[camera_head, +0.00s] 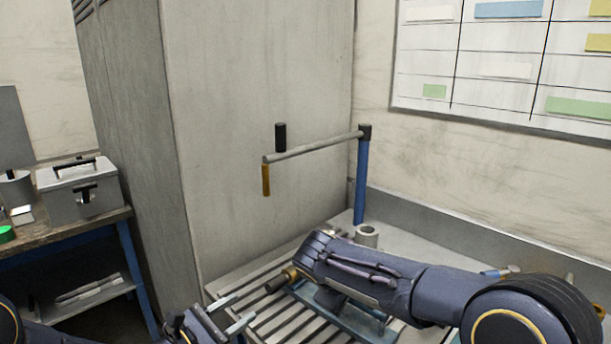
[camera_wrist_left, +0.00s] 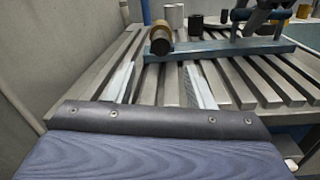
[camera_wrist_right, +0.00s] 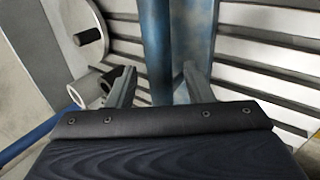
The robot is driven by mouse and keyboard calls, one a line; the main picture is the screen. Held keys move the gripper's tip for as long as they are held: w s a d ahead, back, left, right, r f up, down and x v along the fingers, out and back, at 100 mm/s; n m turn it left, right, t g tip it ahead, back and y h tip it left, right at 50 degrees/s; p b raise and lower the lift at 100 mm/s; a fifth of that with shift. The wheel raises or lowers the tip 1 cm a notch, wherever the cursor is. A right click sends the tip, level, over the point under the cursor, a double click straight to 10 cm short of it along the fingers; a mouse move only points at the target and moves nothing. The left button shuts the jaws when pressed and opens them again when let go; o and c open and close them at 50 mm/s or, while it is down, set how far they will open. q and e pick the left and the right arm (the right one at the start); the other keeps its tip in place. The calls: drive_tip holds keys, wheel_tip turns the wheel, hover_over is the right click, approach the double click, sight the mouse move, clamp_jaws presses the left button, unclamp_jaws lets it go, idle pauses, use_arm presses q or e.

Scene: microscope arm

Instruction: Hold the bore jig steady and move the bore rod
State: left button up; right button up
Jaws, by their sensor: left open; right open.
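A long blue bar (camera_wrist_left: 215,49), which looks like the base of the bore jig, lies across the slatted table; it also shows in the head view (camera_head: 375,326). A brass cylinder with a dark end (camera_wrist_left: 160,38), perhaps the bore rod, sits at its left end and also shows in the head view (camera_head: 288,277). My left gripper (camera_head: 232,315) is open and empty over the front slats, short of the bar. My right gripper (camera_wrist_right: 158,82) is open, its fingers either side of blue parts; contact cannot be told. My right forearm hides much of the jig in the head view.
A blue post (camera_head: 361,180) carries a grey horizontal arm (camera_head: 315,145) with a black knob and an orange handle. A grey hollow cylinder (camera_head: 367,237) stands near its foot. A grey box (camera_head: 80,190) sits on the left bench. The front slats (camera_wrist_left: 70,92) are bare.

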drive_tip(key=v, duration=1.1)
use_arm(q)
drive_tip(key=s+d+r+m+g, duration=0.2)
drive_tip(key=s+r+m+g, duration=0.15)
drive_tip(key=s+m, duration=0.55)
drive_tip(key=s+d+r+m+g, duration=0.3)
drive_tip(key=s+m+g, duration=0.3)
drive_tip(key=s, duration=0.4)
use_arm(e)
drive_tip(key=s+d+f+m+g+y, duration=0.25)
drive_tip(key=s+d+m+y, duration=0.25)
drive_tip(key=s+d, duration=1)
use_arm(q)
drive_tip(key=s+a+f+m+t+y, duration=0.1)
drive_tip(key=s+a+f+m+y, duration=0.4)
drive_tip(key=s+a+m+y, duration=0.3)
drive_tip(key=s+a+m, duration=0.1)
drive_tip(key=s, duration=0.2)
drive_tip(key=shift+s+a+f+t, duration=0.2)
drive_tip(key=shift+a+t, duration=0.15)
drive_tip(key=shift+a, duration=0.05)
use_arm(e)
drive_tip(key=s+f+m+t+y, duration=0.3)
drive_tip(key=s+f+m, duration=0.3)
drive_tip(key=s, duration=0.7)
wheel_tip(320, 180, down, 2)
drive_tip(key=shift+d+f+m, duration=0.1)
drive_tip(key=shift+d+m, duration=0.2)
drive_tip(key=shift+d, duration=0.05)
